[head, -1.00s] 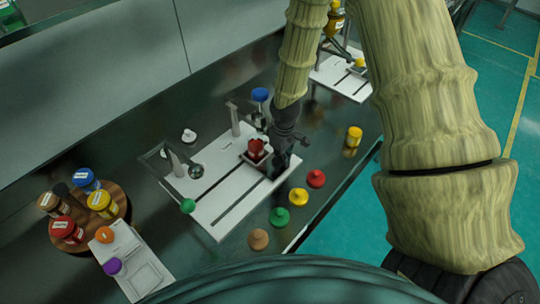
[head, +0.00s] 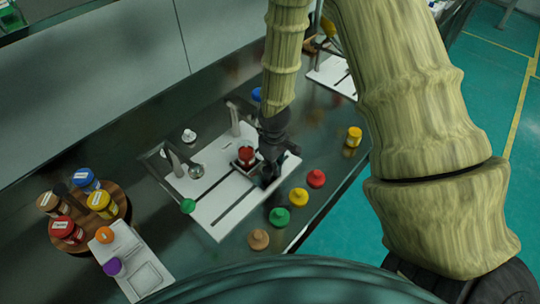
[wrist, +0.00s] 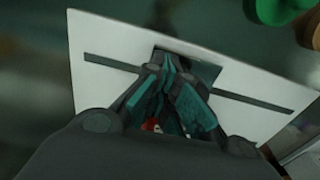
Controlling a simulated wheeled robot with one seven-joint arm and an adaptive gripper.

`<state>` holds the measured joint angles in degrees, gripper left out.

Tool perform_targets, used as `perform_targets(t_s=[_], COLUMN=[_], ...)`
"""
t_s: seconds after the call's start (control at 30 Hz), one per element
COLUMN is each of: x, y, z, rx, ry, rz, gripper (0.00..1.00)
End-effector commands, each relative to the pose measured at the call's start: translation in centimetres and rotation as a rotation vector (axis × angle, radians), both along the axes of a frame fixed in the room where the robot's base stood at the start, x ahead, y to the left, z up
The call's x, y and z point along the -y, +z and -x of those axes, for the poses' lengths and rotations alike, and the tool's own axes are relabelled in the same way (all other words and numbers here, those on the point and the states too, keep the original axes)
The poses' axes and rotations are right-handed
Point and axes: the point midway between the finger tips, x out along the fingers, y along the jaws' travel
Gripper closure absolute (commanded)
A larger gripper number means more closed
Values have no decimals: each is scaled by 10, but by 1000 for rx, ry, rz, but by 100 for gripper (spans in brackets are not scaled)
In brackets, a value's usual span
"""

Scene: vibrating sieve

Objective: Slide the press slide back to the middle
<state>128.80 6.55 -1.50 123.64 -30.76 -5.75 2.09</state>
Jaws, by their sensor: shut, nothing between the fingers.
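The press base is a white board (head: 215,208) with two dark slots, in the middle of the dark bench. The press slide, a small pale carriage (head: 237,163), sits on the board and bears a red-topped jar (head: 246,154). My gripper (head: 266,180) is shut and empty, low over the board at the right side of the carriage. In the wrist view the closed fingers (wrist: 178,75) point at a dark patch over the slot in the board (wrist: 105,90). A bit of red (wrist: 152,126) shows behind the fingers. Contact with the carriage is hard to tell.
Red (head: 316,178), yellow (head: 299,196), green (head: 279,216) and tan (head: 259,239) lids stand along the front edge. Two upright posts with arms rise behind the board. A round wooden rack (head: 122,203) of jars and a white tray (head: 151,279) are at left.

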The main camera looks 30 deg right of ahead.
Motion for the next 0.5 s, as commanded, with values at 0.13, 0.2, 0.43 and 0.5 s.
perform_targets(t_s=[0.13,0.2,0.43,0.5], x=[-7,-10,-19,-22], y=[0,0,0,0], z=[2,3,7,8], rx=[1,2,2,2], ry=[1,1,2,2], rz=[0,-1,-1,-1], gripper=[100,100,100,100])
